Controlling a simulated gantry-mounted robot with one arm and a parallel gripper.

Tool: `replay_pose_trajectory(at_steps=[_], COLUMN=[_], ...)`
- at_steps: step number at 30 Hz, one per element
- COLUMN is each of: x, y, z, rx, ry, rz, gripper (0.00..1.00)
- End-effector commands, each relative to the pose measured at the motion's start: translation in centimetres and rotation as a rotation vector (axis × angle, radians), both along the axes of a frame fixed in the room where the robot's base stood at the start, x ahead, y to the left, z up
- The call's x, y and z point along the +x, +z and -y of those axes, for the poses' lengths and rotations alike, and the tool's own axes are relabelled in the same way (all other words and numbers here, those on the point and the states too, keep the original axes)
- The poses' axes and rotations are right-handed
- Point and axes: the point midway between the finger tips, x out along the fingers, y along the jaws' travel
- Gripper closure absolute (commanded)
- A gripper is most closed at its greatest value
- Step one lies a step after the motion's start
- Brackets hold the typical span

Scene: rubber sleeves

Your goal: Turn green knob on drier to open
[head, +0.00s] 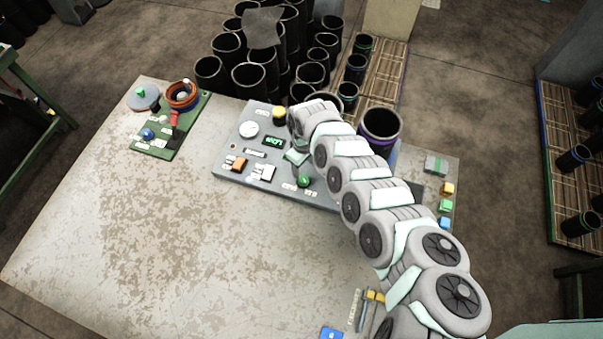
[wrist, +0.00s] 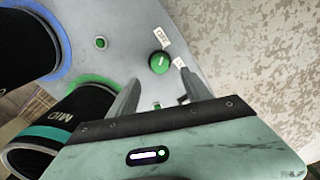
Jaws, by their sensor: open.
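The green knob (head: 304,180) sits near the front edge of the grey drier panel (head: 225,172), with small white labels beside it. In the wrist view the green knob (wrist: 159,62) has a pale mark on top, and a label lies on either side of it. My gripper (head: 296,157) is above the panel, just behind the knob in the head view. In the wrist view my gripper (wrist: 157,95) is open, its two fingers apart and empty. The knob is beyond the fingertips, roughly between their lines, and no contact shows.
Black sleeves stand near the panel, one with a teal band (wrist: 75,120) in the wrist view. A sleeve with a purple rim (head: 380,128) stands right of my arm. The table's left (head: 110,220) is clear.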

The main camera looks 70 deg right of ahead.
Motion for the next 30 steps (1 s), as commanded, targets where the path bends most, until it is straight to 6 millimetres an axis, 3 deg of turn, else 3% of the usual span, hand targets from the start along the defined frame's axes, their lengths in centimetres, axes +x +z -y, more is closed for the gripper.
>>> replay_pose_trajectory(at_steps=[3, 13, 18, 27, 30], x=[0.1, 0.1, 0.1, 0.1, 0.1], y=[-2.5, -7.5, -8.5, -8.5, -8.5], z=[-0.3, 0.1, 0.1, 0.1, 0.1], rx=[0.003, -0.005, -0.004, -0.004, -0.004], ry=[0.002, 0.001, -0.001, -0.001, -0.001], rz=[-0.001, 0.002, 0.002, 0.003, 0.002], gripper=[0.42, 0.42, 0.42, 0.42, 0.50])
